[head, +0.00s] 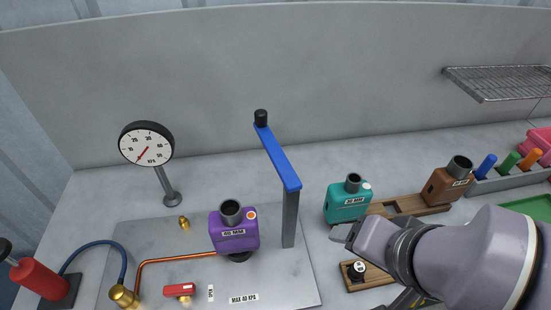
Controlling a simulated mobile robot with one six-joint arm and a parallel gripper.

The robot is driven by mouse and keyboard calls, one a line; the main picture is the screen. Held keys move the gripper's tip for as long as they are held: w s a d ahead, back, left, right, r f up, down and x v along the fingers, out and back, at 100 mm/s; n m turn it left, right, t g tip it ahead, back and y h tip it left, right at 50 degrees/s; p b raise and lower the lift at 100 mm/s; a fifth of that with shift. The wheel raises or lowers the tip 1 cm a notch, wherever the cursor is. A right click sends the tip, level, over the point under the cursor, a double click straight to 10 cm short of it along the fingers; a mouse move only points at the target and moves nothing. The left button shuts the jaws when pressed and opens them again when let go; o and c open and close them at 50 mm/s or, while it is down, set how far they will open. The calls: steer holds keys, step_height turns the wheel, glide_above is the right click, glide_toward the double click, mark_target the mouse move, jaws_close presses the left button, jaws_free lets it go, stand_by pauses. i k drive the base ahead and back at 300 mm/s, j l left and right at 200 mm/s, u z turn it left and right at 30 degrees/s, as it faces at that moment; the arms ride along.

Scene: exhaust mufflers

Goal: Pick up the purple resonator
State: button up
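The purple resonator (234,242) is a boxy piece with a dark round opening on top, an orange dot and a label that looks like "40 MM". It stands upright on a dark round seat on the grey metal plate (190,272), left of the post with the blue bar. My gripper (350,236) is to its right, beyond the post and just below the teal resonator. It is apart from the purple one. My own arm covers much of the gripper, so its opening is unclear.
A blue bar (278,158) on a grey post (290,218) stands between my gripper and the purple resonator. A teal resonator (346,204) and a brown one (447,187) are by a wooden rack (405,206). A gauge (146,143), copper pipe (172,257) and red pump (38,278) are left.

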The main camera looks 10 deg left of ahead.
mark_target(233, 228)
steer(key=u, duration=1.25)
